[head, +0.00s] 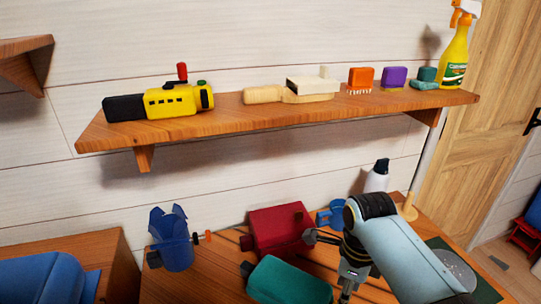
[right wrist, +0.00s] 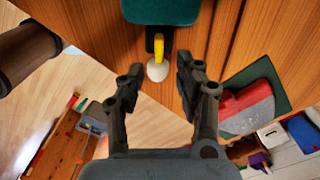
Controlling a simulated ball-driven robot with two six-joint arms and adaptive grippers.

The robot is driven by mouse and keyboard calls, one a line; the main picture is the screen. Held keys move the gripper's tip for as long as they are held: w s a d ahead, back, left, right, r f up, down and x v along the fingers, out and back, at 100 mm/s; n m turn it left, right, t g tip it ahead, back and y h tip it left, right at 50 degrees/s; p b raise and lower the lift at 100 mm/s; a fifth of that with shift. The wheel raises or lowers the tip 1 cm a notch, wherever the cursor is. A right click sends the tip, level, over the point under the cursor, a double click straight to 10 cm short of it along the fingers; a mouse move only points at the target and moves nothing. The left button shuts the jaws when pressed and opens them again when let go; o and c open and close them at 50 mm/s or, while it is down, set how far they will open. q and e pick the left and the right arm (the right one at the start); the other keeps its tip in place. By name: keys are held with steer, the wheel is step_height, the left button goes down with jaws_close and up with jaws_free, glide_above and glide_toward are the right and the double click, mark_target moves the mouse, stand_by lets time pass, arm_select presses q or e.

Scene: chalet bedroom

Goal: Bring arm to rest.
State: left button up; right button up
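My right arm comes in from the right in the head view, over the wooden desk (head: 215,285). Its dark right gripper (head: 313,237) shows small there, near a dark red box. In the right wrist view the two fingers of the right gripper (right wrist: 157,78) stand apart with nothing held between them. Beyond the fingertips is a teal object (right wrist: 160,10) with a black part, a yellow piece and a white rounded end (right wrist: 157,71). My left gripper is not in view.
A wall shelf (head: 250,121) above holds a yellow-black tool (head: 175,100), brushes and a spray bottle (head: 454,55). On the desk are a blue container (head: 172,245), a dark red box (head: 275,228) and a teal case (head: 288,281). Open floor (right wrist: 70,75) lies beside the desk.

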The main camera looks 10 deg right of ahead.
steer(key=s+d+r+n+t, duration=0.2)
steer(key=s+d+r+n, duration=0.1)
steer(key=s+r+n, duration=0.8)
steer(key=s+d+r+n+t, duration=0.25)
steer(key=s+r+n, duration=0.45)
steer(key=n, duration=0.8)
step_height(320, 180, down, 38)
steer(key=s+d+g+h+b, duration=0.1)
steer(key=s+d+g+b, duration=0.15)
steer(key=b, duration=0.95)
steer(key=s+f+b, duration=0.6)
steer(key=s+f, duration=0.3)
steer(key=f, duration=0.6)
steer(key=s+d+f+g+b, duration=0.1)
steer(key=s+f+b, duration=0.5)
steer(key=f, duration=0.9)
steer(key=s, duration=0.2)
steer(key=shift+s+d, duration=0.15)
steer(key=shift+s, duration=0.2)
